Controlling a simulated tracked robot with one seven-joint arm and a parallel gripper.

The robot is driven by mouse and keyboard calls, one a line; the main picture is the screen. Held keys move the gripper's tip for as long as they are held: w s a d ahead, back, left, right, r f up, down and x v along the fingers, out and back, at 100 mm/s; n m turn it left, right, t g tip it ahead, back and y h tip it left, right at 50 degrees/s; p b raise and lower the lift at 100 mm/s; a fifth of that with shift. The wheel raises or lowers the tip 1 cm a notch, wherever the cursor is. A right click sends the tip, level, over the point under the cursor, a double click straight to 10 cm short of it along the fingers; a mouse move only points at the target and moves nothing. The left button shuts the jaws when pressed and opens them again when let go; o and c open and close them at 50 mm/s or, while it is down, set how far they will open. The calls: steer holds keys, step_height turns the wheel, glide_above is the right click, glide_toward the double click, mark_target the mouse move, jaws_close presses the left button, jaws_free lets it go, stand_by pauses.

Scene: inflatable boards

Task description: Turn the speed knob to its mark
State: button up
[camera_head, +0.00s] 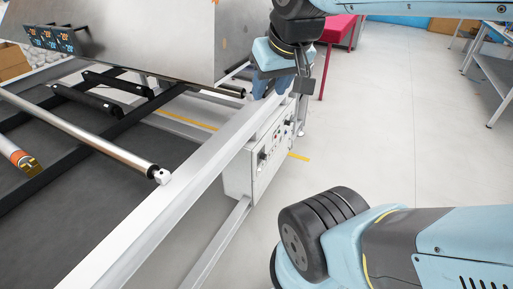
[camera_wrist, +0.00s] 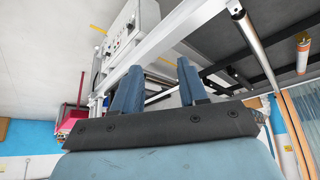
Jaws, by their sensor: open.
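A grey control box (camera_head: 243,172) hangs on the side of the machine's rail, its panel facing right. The panel carries a dark knob (camera_head: 262,156), with small red and other coloured controls farther along. The labels and the mark are too small to read, so I cannot tell which control is the speed knob. My gripper (camera_head: 270,88) is above the far end of the box, pointing down beside the rail, apart from the knob. In the wrist view my gripper (camera_wrist: 160,66) has its two blue fingers apart with nothing between them. The box (camera_wrist: 147,16) shows at the top there, tilted.
The machine's pale rail (camera_head: 195,180) runs along the box's left side. A metal roller (camera_head: 90,138) and a large grey panel (camera_head: 150,35) lie to the left. A red table (camera_head: 338,28) stands behind. The floor (camera_head: 385,120) right of the box is clear.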

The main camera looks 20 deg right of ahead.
steer(key=shift+w, duration=0.25)
